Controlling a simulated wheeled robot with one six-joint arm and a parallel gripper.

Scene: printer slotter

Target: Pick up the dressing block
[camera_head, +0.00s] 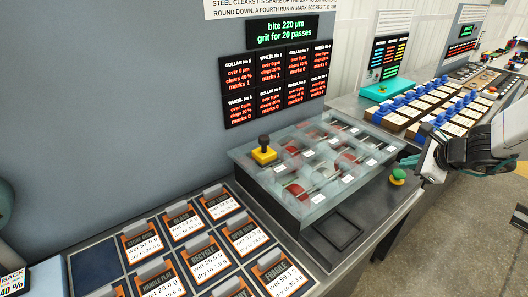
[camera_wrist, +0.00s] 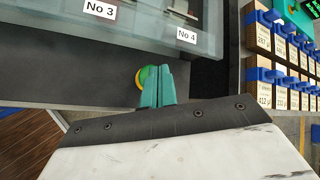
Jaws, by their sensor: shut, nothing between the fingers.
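No thing in view bears a readable label of dressing block, so I cannot be sure which it is. A yellow block with a black knob (camera_head: 264,152) sits on the left part of the clear-lidded case (camera_head: 240,153), and it could be the one. It does not show in the wrist view. My gripper (camera_head: 408,161) is shut and empty, at the right end of the case, well away from the yellow block. In the wrist view its teal fingers (camera_wrist: 158,88) are together, beside a round green button with a yellow base (camera_wrist: 146,76) and partly covering it.
The green button (camera_head: 398,175) stands on the bench right of the case. Blue-handled wooden blocks (camera_head: 428,105) with labels stand in rows at the back right, near a teal device (camera_head: 388,88). Labelled cards (camera_head: 185,222) fill the front left. A dark square recess (camera_head: 338,230) lies before the case.

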